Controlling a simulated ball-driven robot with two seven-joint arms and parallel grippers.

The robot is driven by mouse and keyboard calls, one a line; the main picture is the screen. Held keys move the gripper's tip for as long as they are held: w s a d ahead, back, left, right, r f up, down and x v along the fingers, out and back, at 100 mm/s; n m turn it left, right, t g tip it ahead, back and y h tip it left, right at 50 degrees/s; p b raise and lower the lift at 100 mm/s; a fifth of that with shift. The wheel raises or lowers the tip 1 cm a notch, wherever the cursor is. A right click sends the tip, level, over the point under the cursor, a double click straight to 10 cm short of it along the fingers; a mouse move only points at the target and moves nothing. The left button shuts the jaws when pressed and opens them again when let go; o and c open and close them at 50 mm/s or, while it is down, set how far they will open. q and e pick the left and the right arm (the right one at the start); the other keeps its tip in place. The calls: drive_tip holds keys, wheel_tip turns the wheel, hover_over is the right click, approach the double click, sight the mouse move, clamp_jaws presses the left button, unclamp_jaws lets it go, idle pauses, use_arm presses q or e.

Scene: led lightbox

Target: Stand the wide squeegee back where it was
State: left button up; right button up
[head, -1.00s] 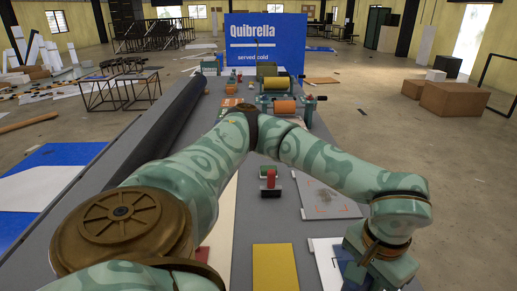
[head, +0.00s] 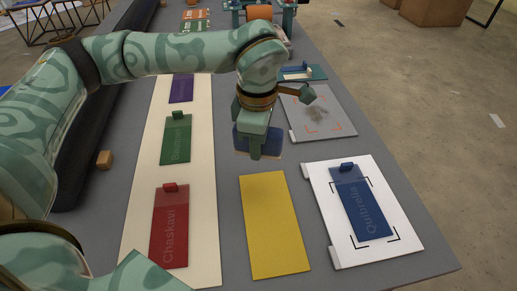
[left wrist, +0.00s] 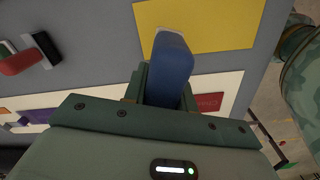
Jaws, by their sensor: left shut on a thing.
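The wide squeegee (head: 272,143) is dark blue with a thin tan lower edge. My left gripper (head: 257,148) is shut on it, beyond the far end of the yellow sheet. The squeegee looks about upright in the head view. I cannot tell whether its edge touches the table. In the left wrist view its rounded blue end (left wrist: 172,65) sticks out between the fingers (left wrist: 160,85). My gripper and forearm hide the table just behind it. My right gripper is not in view.
The yellow sheet (head: 273,232) lies in front. At right is a white board (head: 320,220) with a blue stencil (head: 362,208); behind it a grey marked plate (head: 335,122). Red (head: 169,235) and green (head: 175,145) stencils lie on a cream strip at left. A red-handled tool (left wrist: 18,60) lies nearby.

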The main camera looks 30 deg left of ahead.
use_arm(q)
drive_tip(key=shift+w+f+n, duration=0.3)
drive_tip(key=shift+w+n, duration=0.05)
drive_tip(key=shift+n, duration=0.65)
drive_tip(key=shift+w+n+b, duration=0.3)
drive_tip(key=shift+n+b, duration=0.1)
drive_tip(key=shift+n, duration=0.6)
drive_tip(key=w+a+f+b, duration=0.1)
drive_tip(key=w+a+f, duration=0.1)
drive_tip(key=w+f, duration=0.1)
drive_tip(key=w+a+f+b, duration=0.1)
drive_tip(key=w+a+f, duration=0.1)
drive_tip(key=w+f, duration=0.1)
drive_tip(key=w+a+f+b, duration=0.1)
drive_tip(key=w+a+f, duration=0.1)
drive_tip(key=w, duration=0.3)
drive_tip(key=shift+w+a+f+b, duration=0.2)
drive_tip(key=shift+f+b, duration=0.2)
drive_tip(key=shift+f, duration=0.15)
drive_tip(key=shift+w+a+f, duration=0.1)
drive_tip(key=shift+f, duration=0.15)
drive_tip(key=f+b, duration=0.1)
drive_tip(key=f, duration=0.2)
drive_tip(key=shift+w+a+f+b, duration=0.1)
drive_tip(key=shift+w+f+b, duration=0.1)
drive_tip(key=shift+f+b, duration=0.2)
drive_tip(key=shift+r, duration=0.2)
drive_tip(key=shift+f, duration=0.1)
